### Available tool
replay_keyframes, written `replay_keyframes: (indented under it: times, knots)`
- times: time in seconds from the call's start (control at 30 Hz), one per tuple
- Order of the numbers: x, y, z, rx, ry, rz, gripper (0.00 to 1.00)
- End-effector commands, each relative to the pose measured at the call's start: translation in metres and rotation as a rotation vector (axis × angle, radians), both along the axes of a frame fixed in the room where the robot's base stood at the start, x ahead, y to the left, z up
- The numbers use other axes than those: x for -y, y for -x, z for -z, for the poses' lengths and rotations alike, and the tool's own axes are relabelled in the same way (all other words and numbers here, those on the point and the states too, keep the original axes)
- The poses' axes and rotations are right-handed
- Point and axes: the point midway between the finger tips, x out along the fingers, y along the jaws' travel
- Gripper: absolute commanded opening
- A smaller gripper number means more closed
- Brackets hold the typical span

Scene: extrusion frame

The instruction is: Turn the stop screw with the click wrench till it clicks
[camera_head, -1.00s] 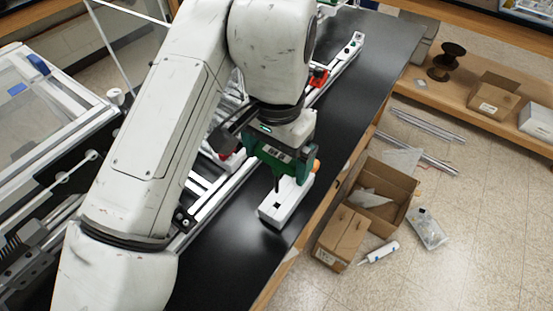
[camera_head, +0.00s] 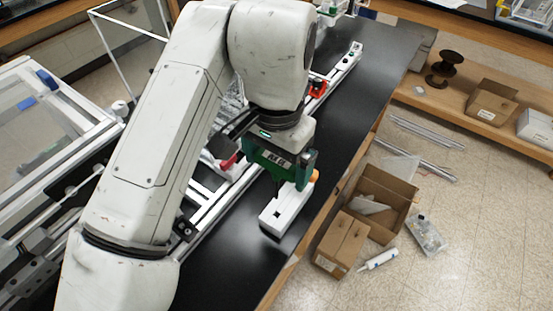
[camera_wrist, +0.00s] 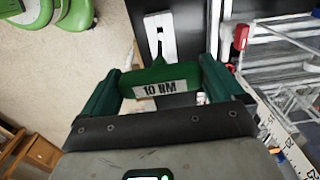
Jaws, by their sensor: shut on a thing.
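My gripper (camera_head: 281,172) hangs over the black bench beside the extrusion frame. Its green fingers (camera_wrist: 158,82) are shut on the click wrench, a green body with a pale "10" label (camera_wrist: 160,89) in the wrist view. A narrow green and dark tip points from the wrench toward a white block (camera_head: 286,212) with dark square openings. The block also shows in the wrist view (camera_wrist: 161,24). I cannot tell whether the tip touches the block. The stop screw cannot be made out. A red part (camera_head: 228,161) sits by the frame, left of my gripper, also in the wrist view (camera_wrist: 240,37).
A pale metal rail (camera_head: 213,203) runs along the bench, with another red part (camera_head: 318,86) farther back. An orange piece (camera_head: 315,177) shows right of my gripper. Open bench (camera_head: 362,105) lies to the right. Cardboard boxes (camera_head: 383,190) stand on the floor beyond the bench edge.

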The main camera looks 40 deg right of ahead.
Motion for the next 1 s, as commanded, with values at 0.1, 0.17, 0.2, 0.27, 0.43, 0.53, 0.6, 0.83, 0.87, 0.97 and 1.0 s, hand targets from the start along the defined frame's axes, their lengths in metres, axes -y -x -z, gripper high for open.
replay_keyframes:
  times: [0.1,0.17,0.2,0.27,0.43,0.53,0.6,0.83,0.87,0.97,1.0]
  knots:
    - [0.0,0.0,-0.012,0.0,0.001,0.001,0.52]
    - [0.0,0.0,-0.017,0.0,0.001,0.001,0.52]
    - [0.0,0.0,-0.02,0.0,0.001,0.001,0.52]
    - [0.0,0.0,-0.024,0.0,0.001,0.0,0.52]
    - [0.0,0.0,-0.036,0.0,0.001,0.0,0.52]
    - [0.0,0.0,-0.043,0.0,0.001,0.0,0.52]
    - [0.0,0.0,-0.047,0.0,0.001,0.0,0.52]
    - [0.0,0.0,-0.046,0.0,0.001,0.0,0.52]
    - [0.0,0.0,-0.046,0.0,0.001,0.0,0.52]
    - [0.0,0.0,-0.046,0.0,0.001,0.0,0.52]
    - [0.0,0.0,-0.046,0.0,0.001,0.0,0.52]
